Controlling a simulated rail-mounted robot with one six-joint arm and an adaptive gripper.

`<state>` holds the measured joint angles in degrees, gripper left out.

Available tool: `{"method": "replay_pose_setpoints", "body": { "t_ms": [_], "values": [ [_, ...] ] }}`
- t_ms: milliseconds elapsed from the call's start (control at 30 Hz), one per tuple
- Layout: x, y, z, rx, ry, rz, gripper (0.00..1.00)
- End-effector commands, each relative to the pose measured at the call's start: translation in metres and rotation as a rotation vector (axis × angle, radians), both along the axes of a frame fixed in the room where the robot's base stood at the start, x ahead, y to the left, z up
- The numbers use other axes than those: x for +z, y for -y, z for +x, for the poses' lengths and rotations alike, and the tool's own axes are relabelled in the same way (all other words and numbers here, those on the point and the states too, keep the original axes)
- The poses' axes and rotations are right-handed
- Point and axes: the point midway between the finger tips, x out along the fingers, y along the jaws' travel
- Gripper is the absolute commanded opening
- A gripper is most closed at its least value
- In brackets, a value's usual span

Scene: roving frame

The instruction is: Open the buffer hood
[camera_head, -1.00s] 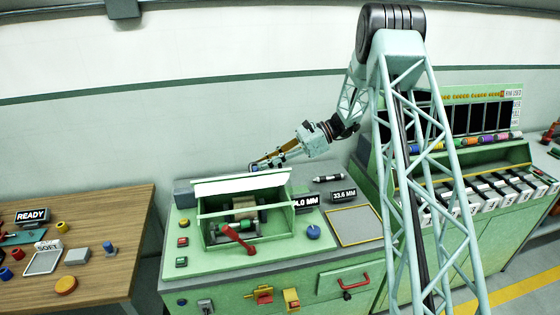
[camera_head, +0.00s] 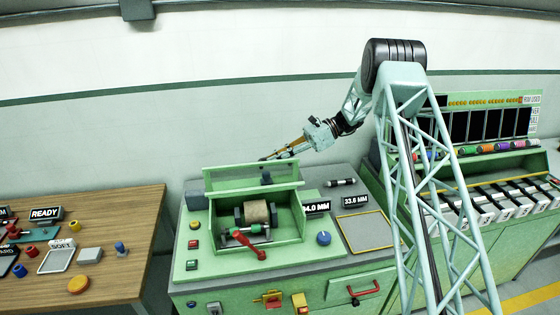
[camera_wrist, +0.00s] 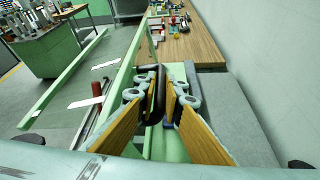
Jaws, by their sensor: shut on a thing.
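The buffer hood (camera_head: 240,191) is a green-railed frame on the green machine. It is tilted up at the back of the open box, and its upper rail stands near the wall. Inside the box a tan roller (camera_head: 257,212) and a red lever (camera_head: 262,247) show uncovered. My gripper (camera_head: 268,158) is at the hood's upper rail, from behind and above. In the wrist view my gripper (camera_wrist: 164,92) has its tan-padded fingers closed around a dark grip (camera_wrist: 153,98) beside the hood's green rail (camera_wrist: 127,78). The fingers partly hide this grip.
A wooden table (camera_head: 130,215) with small parts stands at the left. Displays, a blue knob (camera_head: 323,238) and a framed pad (camera_head: 367,231) lie right of the box. A rack machine (camera_head: 480,130) stands further right. The wall is close behind.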

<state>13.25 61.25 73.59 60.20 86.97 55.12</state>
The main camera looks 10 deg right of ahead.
Motion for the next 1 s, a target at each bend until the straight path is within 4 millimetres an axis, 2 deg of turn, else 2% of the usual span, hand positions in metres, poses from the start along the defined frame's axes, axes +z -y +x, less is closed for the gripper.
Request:
{"method": "replay_pose_setpoints", "body": {
  "t_ms": [300, 767, 800, 900, 1000],
  "values": [
    [-0.007, -0.002, 0.017, 0.000, 0.001, -0.002, 0.00],
    [-0.008, -0.002, 0.018, 0.001, -0.001, -0.002, 0.00],
    [-0.008, -0.002, 0.018, 0.001, -0.001, -0.002, 0.12],
    [-0.008, -0.002, 0.018, 0.001, -0.001, -0.002, 0.21],
    [-0.008, -0.002, 0.018, 0.001, -0.001, -0.002, 0.23]
  ]
}}
